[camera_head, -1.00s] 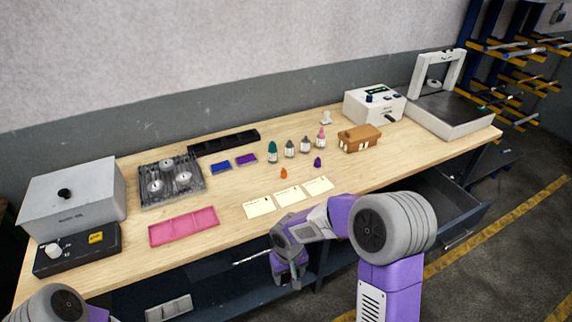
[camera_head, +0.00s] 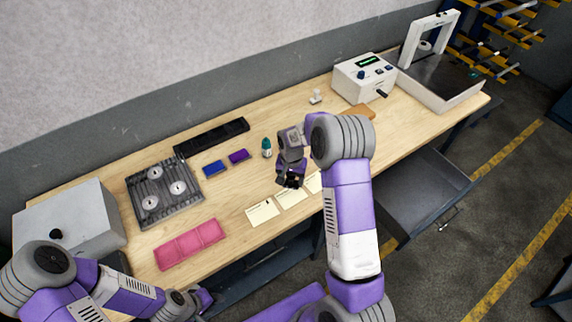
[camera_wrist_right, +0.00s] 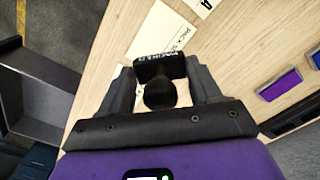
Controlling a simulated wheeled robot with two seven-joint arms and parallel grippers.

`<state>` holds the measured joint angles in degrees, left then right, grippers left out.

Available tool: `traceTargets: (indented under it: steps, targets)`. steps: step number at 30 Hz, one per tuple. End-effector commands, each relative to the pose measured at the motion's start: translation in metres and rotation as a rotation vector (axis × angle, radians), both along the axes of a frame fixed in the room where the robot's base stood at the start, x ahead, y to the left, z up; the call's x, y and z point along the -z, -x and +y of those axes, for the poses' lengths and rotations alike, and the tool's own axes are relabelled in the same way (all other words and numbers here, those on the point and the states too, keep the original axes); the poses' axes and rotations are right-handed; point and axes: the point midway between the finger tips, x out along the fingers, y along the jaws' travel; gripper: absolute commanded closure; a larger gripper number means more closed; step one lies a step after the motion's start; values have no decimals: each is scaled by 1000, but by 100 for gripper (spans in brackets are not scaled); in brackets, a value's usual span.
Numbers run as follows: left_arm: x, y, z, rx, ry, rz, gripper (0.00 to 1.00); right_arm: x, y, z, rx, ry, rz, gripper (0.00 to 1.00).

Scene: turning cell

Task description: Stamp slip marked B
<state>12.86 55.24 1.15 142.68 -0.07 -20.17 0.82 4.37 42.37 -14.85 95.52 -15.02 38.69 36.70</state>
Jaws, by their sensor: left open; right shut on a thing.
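My right gripper (camera_head: 290,182) is above the slips on the bench. In the right wrist view it is shut on a dark stamp (camera_wrist_right: 160,68) with a round knob and a lettered block. Three pale slips lie in a row: left slip (camera_head: 262,212), middle slip (camera_head: 292,197) and right slip (camera_head: 314,183), the last partly hidden by my arm. Their letters are too small to tell which is B. A blue ink pad (camera_head: 215,168) and a purple ink pad (camera_head: 239,156) lie behind them; the purple one also shows in the wrist view (camera_wrist_right: 279,85). My left gripper (camera_head: 204,299) is open at the front edge.
A pink tray (camera_head: 190,245) lies left of the slips. A grey fixture (camera_head: 163,190), a black tray (camera_head: 212,137) and a teal bottle (camera_head: 266,147) stand behind. A white device (camera_head: 363,80) is at the back right. An open drawer (camera_head: 415,195) juts out in front.

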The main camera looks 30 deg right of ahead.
Motion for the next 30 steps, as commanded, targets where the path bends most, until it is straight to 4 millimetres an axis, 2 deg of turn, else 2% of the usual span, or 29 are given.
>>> traceTargets:
  steps: [8,21,30]
  targets:
    - [9,1,0,0,0,2,57,15,0,-1,6,0,1,56]
    - [35,1,0,-1,0,1,57,57,0,-1,4,1,2,56]
    - [36,0,0,0,0,1,57,60,0,-1,4,1,0,56]
